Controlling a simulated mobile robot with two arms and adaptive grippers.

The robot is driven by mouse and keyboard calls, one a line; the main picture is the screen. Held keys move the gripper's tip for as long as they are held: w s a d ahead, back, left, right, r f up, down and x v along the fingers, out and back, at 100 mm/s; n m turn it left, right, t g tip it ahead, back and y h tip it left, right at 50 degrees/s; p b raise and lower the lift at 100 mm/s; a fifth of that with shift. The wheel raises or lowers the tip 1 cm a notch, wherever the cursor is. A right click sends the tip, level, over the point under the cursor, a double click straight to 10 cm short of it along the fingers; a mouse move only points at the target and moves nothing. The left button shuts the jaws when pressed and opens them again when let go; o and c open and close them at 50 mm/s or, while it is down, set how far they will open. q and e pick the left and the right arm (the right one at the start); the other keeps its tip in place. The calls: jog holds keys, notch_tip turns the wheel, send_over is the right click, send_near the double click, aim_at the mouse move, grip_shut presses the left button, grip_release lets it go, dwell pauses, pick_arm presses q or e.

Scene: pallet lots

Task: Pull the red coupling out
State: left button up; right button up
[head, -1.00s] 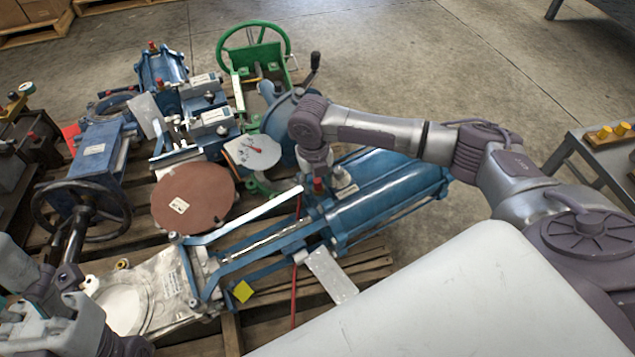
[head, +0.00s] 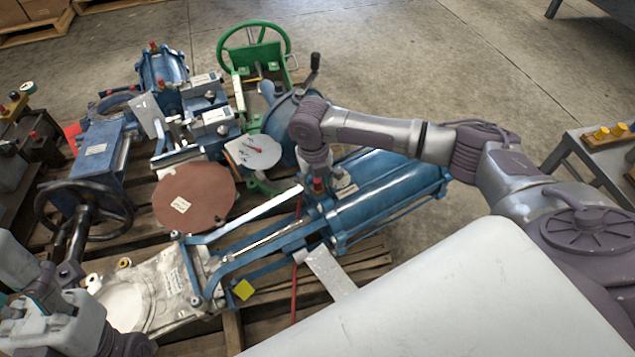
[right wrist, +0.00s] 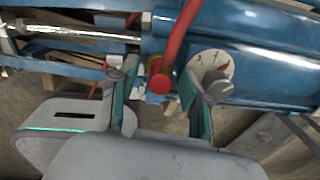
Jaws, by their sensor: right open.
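The red coupling (right wrist: 160,84) shows its round red end in the right wrist view, in front of a brass-coloured fitting on the blue cylinder assembly (right wrist: 262,80). In the head view the red coupling (head: 318,185) is a small red spot just under my right wrist. My right gripper (right wrist: 164,92) is open, with one finger on each side of the coupling; I cannot tell whether either finger touches it. In the head view this gripper (head: 317,176) points down at the blue cylinder. My left gripper (head: 62,318) is at the lower left, away from the coupling; its opening is unclear.
A red hose (right wrist: 180,40) curves close by the coupling. A white round tag (right wrist: 211,68) lies beside the right finger. Blue valves, a black handwheel (head: 84,212), a brown disc (head: 195,197) and a green handwheel (head: 253,50) crowd the wooden pallet. Bare floor lies beyond.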

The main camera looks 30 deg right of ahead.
jog(key=shift+p, duration=0.55)
grip_shut()
dwell(0.4)
